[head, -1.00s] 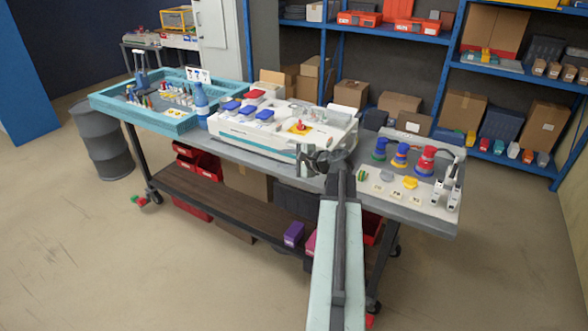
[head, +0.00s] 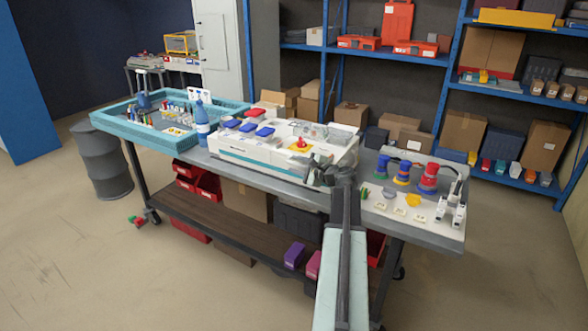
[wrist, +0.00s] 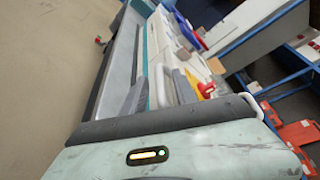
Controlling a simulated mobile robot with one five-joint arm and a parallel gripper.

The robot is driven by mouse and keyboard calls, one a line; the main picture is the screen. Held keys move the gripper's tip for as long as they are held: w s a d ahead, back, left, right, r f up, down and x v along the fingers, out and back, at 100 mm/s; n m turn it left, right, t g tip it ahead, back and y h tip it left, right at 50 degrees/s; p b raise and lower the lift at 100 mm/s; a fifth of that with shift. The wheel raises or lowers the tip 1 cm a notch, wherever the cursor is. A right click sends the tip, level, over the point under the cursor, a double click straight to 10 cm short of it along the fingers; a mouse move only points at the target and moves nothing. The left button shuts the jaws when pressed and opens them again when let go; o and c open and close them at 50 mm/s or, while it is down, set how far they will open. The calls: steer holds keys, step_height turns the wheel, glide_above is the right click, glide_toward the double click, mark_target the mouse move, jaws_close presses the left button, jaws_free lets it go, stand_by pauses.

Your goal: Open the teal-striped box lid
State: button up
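The teal-striped box (head: 240,158) is a long white case with a teal band along its front, standing mid-table. It also shows in the wrist view (wrist: 158,50). Its top carries blue-topped pieces (head: 265,132) and a red knob on a yellow patch (head: 299,145). I cannot clearly make out a separate lid edge. My gripper (head: 322,172) is at the box's front right corner, partly hiding it. Contact cannot be told.
A blue bottle (head: 202,122) and a teal tray (head: 165,142) stand to the left. To the right are stacked coloured rings (head: 428,178), small white tiles and white plug-like pieces (head: 455,208). Shelves with cartons stand behind.

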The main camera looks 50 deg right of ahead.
jaws_close()
